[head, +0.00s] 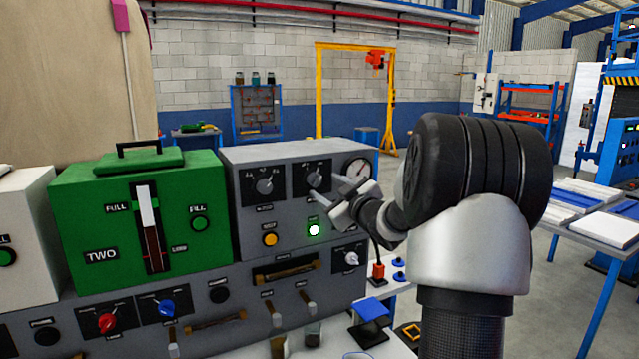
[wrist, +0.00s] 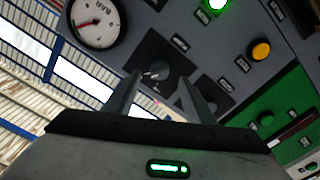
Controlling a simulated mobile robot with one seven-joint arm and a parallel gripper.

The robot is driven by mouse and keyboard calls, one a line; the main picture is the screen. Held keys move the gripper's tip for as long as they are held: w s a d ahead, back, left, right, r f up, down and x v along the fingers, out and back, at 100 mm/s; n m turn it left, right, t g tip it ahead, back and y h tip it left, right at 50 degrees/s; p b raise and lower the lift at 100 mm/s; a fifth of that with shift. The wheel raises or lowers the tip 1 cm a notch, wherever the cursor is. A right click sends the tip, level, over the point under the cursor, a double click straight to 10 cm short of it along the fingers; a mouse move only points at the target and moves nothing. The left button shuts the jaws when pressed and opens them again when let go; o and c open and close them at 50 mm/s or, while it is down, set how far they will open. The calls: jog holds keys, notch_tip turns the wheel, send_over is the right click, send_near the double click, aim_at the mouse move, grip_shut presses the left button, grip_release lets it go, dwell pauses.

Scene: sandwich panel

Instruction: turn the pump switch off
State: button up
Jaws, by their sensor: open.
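The grey control box carries two dark rotary switches on black plates. The right rotary switch (head: 313,180) is directly in front of my gripper (head: 324,187), and the left rotary switch (head: 264,186) is beside it. Their labels are too small to read, so I cannot tell which is the pump switch. In the wrist view, the right switch's knob (wrist: 155,72) lies between and beyond the fingertips of my gripper (wrist: 158,88). The fingers are apart with nothing between them; contact with the knob is not clear. The other switch is partly hidden behind a finger.
A green lamp (head: 314,230) is lit below the switches, beside an orange button (head: 270,239). A round gauge (head: 357,169) sits to the right. The green box (head: 80,215) stands left. Lower are red and blue knobs and several levers.

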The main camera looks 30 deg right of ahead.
aim_at(319, 183)
jog(key=w, duration=0.5)
jog(key=c, duration=1.1)
jog(key=shift+o, duration=0.2)
